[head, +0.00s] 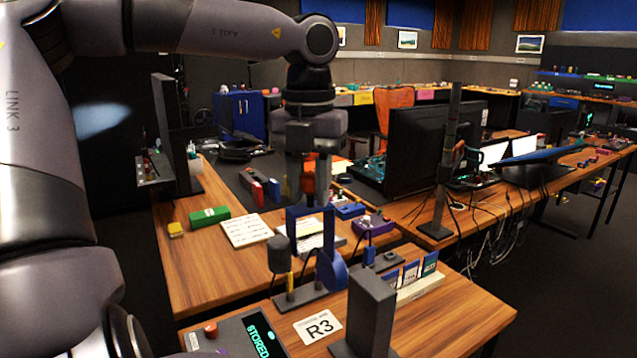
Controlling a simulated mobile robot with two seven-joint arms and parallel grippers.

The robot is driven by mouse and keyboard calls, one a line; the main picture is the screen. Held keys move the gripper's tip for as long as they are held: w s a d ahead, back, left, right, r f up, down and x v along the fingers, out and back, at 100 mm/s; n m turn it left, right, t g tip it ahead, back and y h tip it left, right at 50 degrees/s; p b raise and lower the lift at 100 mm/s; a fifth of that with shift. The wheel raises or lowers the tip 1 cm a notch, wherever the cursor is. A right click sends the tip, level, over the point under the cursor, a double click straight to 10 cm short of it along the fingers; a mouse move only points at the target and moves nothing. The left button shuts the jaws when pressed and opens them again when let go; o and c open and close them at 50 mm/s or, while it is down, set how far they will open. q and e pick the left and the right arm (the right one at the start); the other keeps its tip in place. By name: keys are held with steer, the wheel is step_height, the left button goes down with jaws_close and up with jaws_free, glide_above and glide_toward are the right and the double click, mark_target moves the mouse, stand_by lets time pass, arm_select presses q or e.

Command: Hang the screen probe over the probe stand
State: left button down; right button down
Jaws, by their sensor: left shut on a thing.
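My left gripper (311,190) comes down from above at the middle of the head view, its dark fingers shut on an orange-red part (309,176). A low grey base (300,297) under the blue piece, with a yellow upright, looks like the probe stand. I cannot tell whether the blue piece touches it. My right gripper is not in view.
A dark grey block (371,305) stands in front, beside a white R3 card (318,326) and a panel reading STORED (262,338). A grey cylinder (278,254) is left of the blue piece. A purple box (373,225) and a card holder (418,288) are right.

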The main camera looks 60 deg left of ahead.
arm_select(q)
steer(key=shift+w+d+r+n, duration=0.3)
steer(key=shift+d, duration=0.3)
